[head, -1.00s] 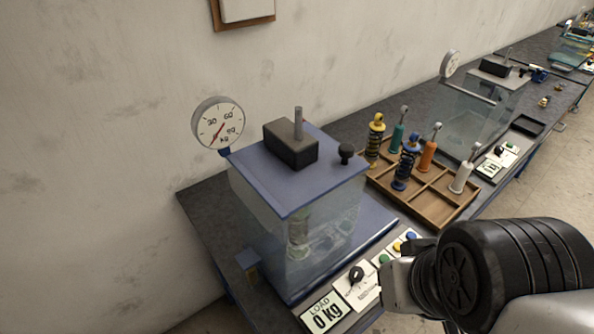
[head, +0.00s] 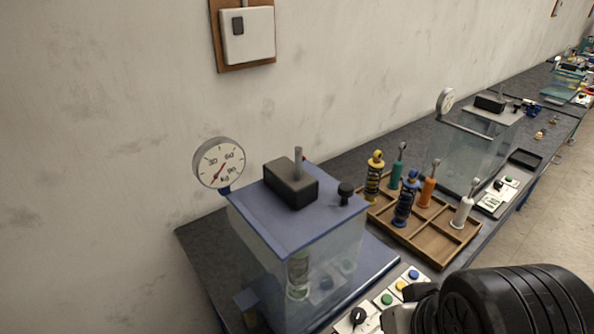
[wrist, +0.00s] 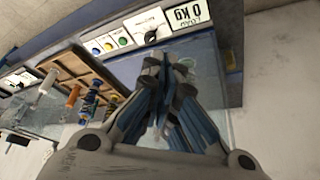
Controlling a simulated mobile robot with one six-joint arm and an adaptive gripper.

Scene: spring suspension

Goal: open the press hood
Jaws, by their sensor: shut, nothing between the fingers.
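The press hood (head: 335,245) is a clear box under a flat blue top plate (head: 290,225). It stands closed over the press on the near bench, and a spring and metal parts show dimly through it. A black block (head: 291,184) with a metal rod and a black knob (head: 345,192) sit on the plate. In the wrist view my gripper (wrist: 165,78) is shut and empty, in front of the clear panel area of the press. I cannot tell whether it touches. In the head view only my dark wrist shows at the lower right; the fingers are hidden.
A dial gauge (head: 219,163) stands beside the hood. Colored buttons (head: 402,286) and a black knob line the front panel; the load display (wrist: 188,14) reads 0 kg. A wooden tray (head: 432,243) of several shock absorbers lies right of the press. A second press (head: 475,150) stands farther back.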

